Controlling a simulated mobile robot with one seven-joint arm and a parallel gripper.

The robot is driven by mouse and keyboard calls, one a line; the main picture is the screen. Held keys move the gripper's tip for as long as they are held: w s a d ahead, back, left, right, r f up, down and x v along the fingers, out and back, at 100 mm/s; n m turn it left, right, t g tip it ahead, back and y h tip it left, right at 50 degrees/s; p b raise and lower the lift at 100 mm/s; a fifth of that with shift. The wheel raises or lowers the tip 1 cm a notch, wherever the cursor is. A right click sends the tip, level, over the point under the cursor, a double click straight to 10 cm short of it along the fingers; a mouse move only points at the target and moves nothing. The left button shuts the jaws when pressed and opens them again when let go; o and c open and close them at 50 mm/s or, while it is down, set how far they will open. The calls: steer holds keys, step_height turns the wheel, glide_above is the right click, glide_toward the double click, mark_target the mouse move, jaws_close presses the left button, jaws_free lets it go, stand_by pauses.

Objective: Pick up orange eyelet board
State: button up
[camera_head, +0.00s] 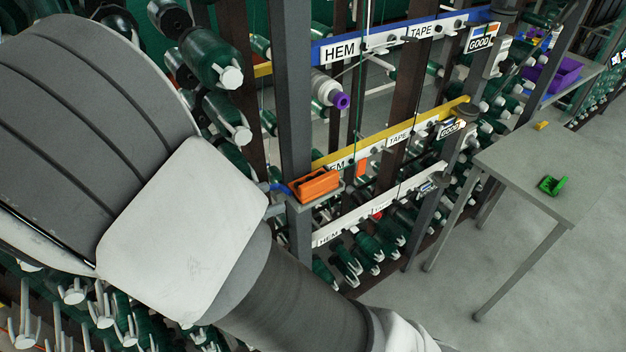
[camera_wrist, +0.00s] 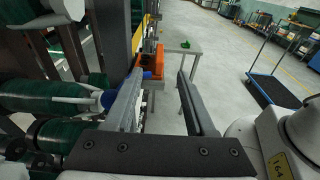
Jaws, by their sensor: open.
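An orange block-like piece (camera_head: 315,186) with a dark slotted top sits on a small grey ledge on the rack post in the head view. It is the largest orange thing there and may be the eyelet board; I cannot make out eyelets. An orange piece (camera_wrist: 153,84) also shows in the wrist view, beyond my fingers, near the left fingertip. My gripper (camera_wrist: 160,72) is open, with nothing between its fingers. I cannot tell whether the left finger touches anything.
Green thread spools (camera_head: 213,58) on pegs crowd the rack, close to my left finger in the wrist view. A grey table (camera_head: 520,165) with a green piece (camera_head: 552,186) stands right. A purple bin (camera_head: 553,74) is farther back.

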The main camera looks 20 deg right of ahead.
mark_target(319, 179)
steer(key=x, duration=1.2)
steer(key=shift+f+b, duration=0.1)
steer(key=shift+b, duration=0.25)
jaws_close()
